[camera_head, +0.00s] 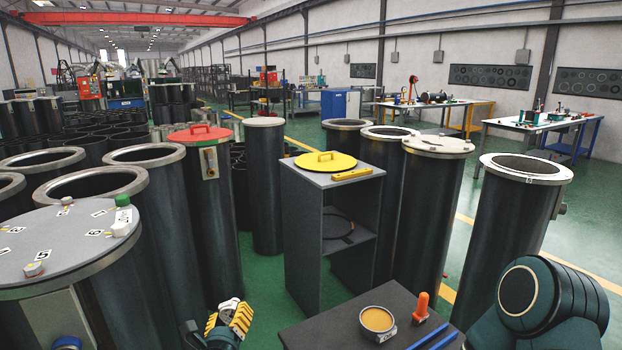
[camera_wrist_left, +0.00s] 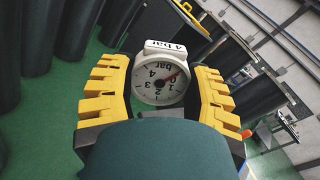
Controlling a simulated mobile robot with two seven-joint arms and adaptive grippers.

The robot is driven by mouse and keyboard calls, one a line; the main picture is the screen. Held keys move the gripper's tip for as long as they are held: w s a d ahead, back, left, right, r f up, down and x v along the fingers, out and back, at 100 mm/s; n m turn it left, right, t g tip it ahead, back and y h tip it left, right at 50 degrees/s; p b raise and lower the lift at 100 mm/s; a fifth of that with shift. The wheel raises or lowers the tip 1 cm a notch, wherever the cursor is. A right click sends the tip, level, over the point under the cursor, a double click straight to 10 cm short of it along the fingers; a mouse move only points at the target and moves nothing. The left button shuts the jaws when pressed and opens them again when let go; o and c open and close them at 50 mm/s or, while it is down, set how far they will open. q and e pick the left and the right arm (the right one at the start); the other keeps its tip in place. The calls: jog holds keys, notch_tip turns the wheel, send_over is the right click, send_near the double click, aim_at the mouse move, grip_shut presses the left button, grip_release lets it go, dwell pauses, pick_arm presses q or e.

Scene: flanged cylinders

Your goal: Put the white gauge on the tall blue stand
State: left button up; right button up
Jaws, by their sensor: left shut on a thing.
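The white gauge (camera_wrist_left: 160,82) has a round dial with a red needle and a "4 bar" label on top. It sits between the yellow fingers of my left gripper (camera_wrist_left: 157,95) in the left wrist view, and the gripper is shut on it. In the head view my left gripper (camera_head: 229,318) is low at the bottom, over the green floor, with the white gauge (camera_head: 231,303) partly hidden by its fingers. A blue round part (camera_head: 67,343) shows at the bottom left edge, mostly cut off; I cannot tell whether it is the tall blue stand. My right gripper is out of view.
A numbered grey lid (camera_head: 62,245) tops the flanged cylinder at the left. A grey shelf unit (camera_head: 308,190) with a yellow lid (camera_head: 325,161) stands mid-view. A dark table (camera_head: 335,330) bears a tan-topped cup (camera_head: 376,321), an orange-handled tool (camera_head: 421,305) and blue rods (camera_head: 430,336). Flanged cylinders stand on both sides.

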pick_arm(q)
jog(key=shift+m, duration=0.3)
jog(key=shift+r+m+p, duration=0.1)
jog(key=shift+m+p, duration=0.25)
jog(key=shift+m, duration=0.25)
jog(key=m+p, duration=0.2)
jog(key=m, duration=0.2)
jog(key=shift+r, duration=0.15)
jog(key=m+p, duration=0.1)
jog(key=m, duration=0.3)
jog(key=shift+m, duration=1)
jog(key=shift+f+m, duration=0.3)
jog(key=shift+m, duration=0.3)
